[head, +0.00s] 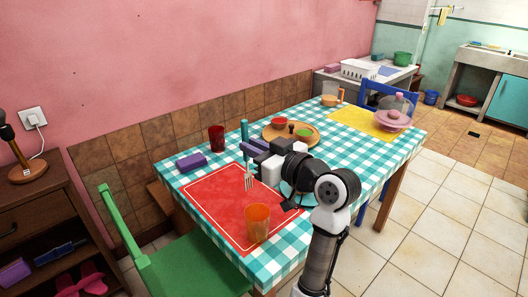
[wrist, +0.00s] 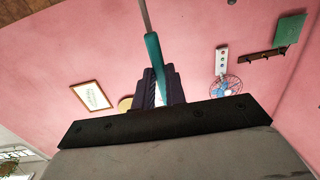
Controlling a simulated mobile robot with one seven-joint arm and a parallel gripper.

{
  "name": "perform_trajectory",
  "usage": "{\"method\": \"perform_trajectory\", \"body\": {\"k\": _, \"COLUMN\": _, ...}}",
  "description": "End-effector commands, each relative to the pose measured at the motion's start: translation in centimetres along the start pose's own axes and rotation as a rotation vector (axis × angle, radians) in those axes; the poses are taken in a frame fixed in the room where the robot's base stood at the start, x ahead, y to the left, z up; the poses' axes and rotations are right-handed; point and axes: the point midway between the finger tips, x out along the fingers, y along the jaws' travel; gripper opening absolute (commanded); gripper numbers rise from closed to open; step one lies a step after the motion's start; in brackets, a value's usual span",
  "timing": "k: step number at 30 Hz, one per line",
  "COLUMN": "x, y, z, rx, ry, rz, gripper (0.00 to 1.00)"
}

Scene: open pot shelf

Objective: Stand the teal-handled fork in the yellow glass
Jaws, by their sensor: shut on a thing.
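The teal-handled fork (head: 244,131) is upright in the head view, handle up and tines down, above the red placemat. My gripper (head: 249,149) is shut on it around the handle. In the wrist view the fork's teal handle (wrist: 153,52) runs between my dark gripper fingers (wrist: 160,88), and its metal neck leaves the top edge. The yellow glass (head: 257,224), which looks amber-orange, stands upright near the front corner of the placemat. The fork is apart from it, farther back and slightly left. The glass does not show in the wrist view.
The red placemat (head: 213,203) lies on a teal checked table (head: 358,157). A red glass (head: 217,139) and purple block (head: 191,162) stand at the back left. A wooden tray (head: 270,138) with bowls is behind my gripper. A green chair (head: 185,265) stands in front.

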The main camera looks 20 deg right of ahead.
Motion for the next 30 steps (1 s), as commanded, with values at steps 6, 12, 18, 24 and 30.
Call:
{"method": "perform_trajectory", "body": {"k": 6, "x": -1.5, "y": 1.6, "z": 1.1, "rx": 0.0, "ry": 0.043, "rz": 0.061, "gripper": 0.0}}
{"method": "perform_trajectory", "body": {"k": 12, "x": -1.4, "y": 1.6, "z": 1.8, "rx": -0.001, "ry": 0.042, "rz": 0.061, "gripper": 0.0}}
{"method": "perform_trajectory", "body": {"k": 18, "x": -1.4, "y": 1.6, "z": 3.3, "rx": -0.001, "ry": 0.042, "rz": 0.061, "gripper": 0.0}}
{"method": "perform_trajectory", "body": {"k": 24, "x": -1.3, "y": 1.6, "z": 4.9, "rx": 0.0, "ry": 0.042, "rz": 0.06, "gripper": 0.0}}
{"method": "perform_trajectory", "body": {"k": 30, "x": -1.2, "y": 1.5, "z": 6.5, "rx": 0.0, "ry": 0.042, "rz": 0.059, "gripper": 0.0}}
